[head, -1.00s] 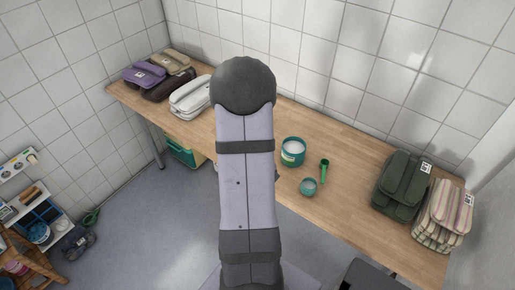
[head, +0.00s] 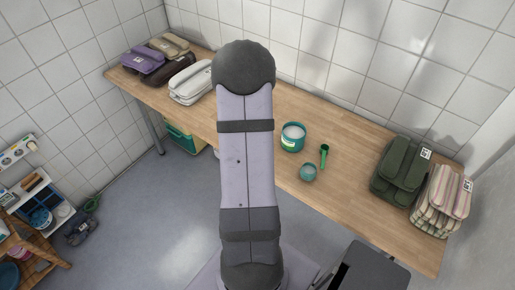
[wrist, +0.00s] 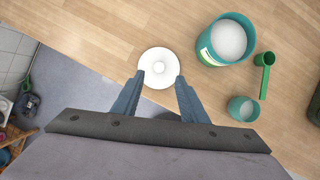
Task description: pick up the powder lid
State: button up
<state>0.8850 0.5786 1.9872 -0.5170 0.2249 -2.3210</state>
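The powder lid is probably the white round disc (wrist: 158,66) with a raised centre, lying near the table's front edge in the wrist view. My gripper (wrist: 160,77) is open, with one blue-grey finger at each side of the disc's near part. The fingertips overlap its edge in the picture; I cannot tell their height above it or whether they touch. Nothing is held. In the head view my arm hides both disc and gripper. A teal tub of white powder (head: 292,137) stands open on the table, right of the disc in the wrist view (wrist: 227,40).
A green scoop (head: 323,155) and a small teal cup (head: 308,172) are near the tub on the wooden table (head: 350,190). Folded dark green cloths (head: 400,170) and striped cloths (head: 441,203) lie at the right. Folded bundles (head: 190,84) lie at the left, against the tiled wall.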

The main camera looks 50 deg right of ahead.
jog(key=shift+n, duration=0.3)
jog(key=shift+d+f, duration=0.1)
jog(key=shift+f, duration=0.35)
jog(key=shift+b+x, duration=0.9)
jog(key=shift+x, duration=2.3)
jog(key=shift+w, duration=0.1)
grip_shut()
